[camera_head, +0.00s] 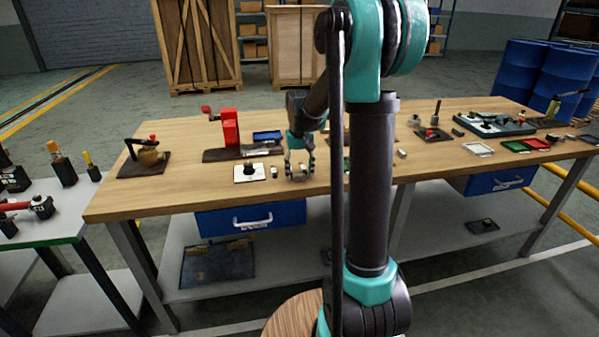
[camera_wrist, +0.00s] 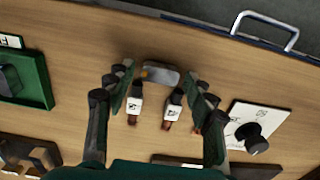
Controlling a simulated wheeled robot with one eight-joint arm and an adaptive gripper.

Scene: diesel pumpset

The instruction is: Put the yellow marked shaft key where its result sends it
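My gripper (camera_wrist: 160,78) is open, with one dark finger on each side in the wrist view. A small grey metal bar (camera_wrist: 163,76) with a yellow-orange mark on its left end lies between the fingertips; it looks like the yellow marked shaft key. A small gap shows at each end of the bar, and contact with the fingers is not visible. In the head view my gripper (camera_head: 299,175) is low over the front of the wooden bench, and the bar cannot be made out there.
Two small white-labelled pieces with brown ends (camera_wrist: 136,105) (camera_wrist: 172,110) stand between the fingers. A white plate with a black knob (camera_wrist: 262,112) is close on the right. A green tray (camera_wrist: 38,90) is at left. A blue drawer (camera_head: 250,217) hangs under the bench front.

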